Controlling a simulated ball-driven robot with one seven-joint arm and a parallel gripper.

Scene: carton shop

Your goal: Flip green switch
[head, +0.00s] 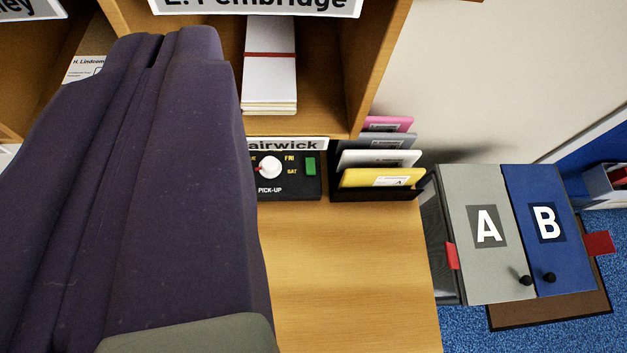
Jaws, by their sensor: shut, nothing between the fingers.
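The green switch (310,166) is a small upright rocker at the right end of a black control panel (290,187) on the wooden desk, below the shelf. Whether it is tipped up or down is too small to tell. A white dial (270,168) with a red mark is to its left, beside the words FRI, SAT and PICK-UP. My gripper (160,42), dark purple and large, fills the left of the view. Its fingers are together with a thin slit at the tip, and it appears empty. It hides the panel's left end and is left of the switch, apart from it.
A black rack (378,194) with pink, grey, white and yellow folders stands right of the panel. Wooden cubbyholes hold a paper stack (270,75). A box with grey A door (468,270) and blue B door (540,190) is at right. The desk (350,270) before the panel is clear.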

